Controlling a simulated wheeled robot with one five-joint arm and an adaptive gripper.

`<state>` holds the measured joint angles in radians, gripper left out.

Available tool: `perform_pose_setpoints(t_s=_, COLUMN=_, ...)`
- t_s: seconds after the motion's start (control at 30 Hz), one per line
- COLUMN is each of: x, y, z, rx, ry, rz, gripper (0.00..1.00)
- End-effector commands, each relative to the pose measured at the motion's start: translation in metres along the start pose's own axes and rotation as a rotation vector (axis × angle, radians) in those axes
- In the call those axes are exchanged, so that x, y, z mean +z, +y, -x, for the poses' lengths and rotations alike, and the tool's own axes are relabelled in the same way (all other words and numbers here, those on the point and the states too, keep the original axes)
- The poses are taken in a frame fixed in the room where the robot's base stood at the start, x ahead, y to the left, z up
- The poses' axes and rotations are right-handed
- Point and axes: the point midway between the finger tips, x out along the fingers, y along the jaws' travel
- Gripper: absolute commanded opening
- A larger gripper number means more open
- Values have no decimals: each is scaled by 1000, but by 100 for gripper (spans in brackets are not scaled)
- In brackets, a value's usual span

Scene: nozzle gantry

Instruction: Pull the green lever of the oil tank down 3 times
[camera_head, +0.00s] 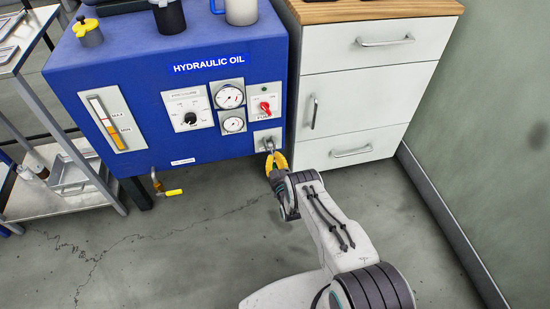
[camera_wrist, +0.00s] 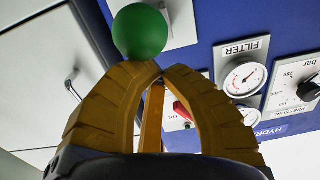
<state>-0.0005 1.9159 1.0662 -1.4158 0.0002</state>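The blue oil tank (camera_head: 150,75) stands at the upper left in the head view. Its lever mount is a small light plate (camera_head: 258,139) at the lower right of the front. In the wrist view the lever's green ball knob (camera_wrist: 140,31) is just above my left fingertip; I cannot tell if they touch. My gripper (camera_head: 271,157) has yellow fingers and is at the lever mount. In the wrist view my gripper (camera_wrist: 163,70) has its tips together with nothing seen between them. In the head view the green knob is not clearly visible.
A white drawer cabinet (camera_head: 340,100) stands right of the tank, close beside my gripper. A metal cart (camera_head: 70,205) is at the left. A yellow-handled valve (camera_head: 168,192) hangs below the tank. A red switch (camera_head: 265,107) is above the lever. The floor in front is clear.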

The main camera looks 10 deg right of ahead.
Motion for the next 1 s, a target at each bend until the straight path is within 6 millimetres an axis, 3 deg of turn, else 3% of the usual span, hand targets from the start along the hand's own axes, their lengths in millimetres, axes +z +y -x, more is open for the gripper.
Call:
perform_pose_setpoints(t_s=0.57, x=32, y=0, z=5, rx=-1, ry=-11, rz=0, gripper=0)
perform_pose_setpoints(t_s=1.0, x=27, y=0, z=26, rx=0, ry=-13, rz=0, gripper=0)
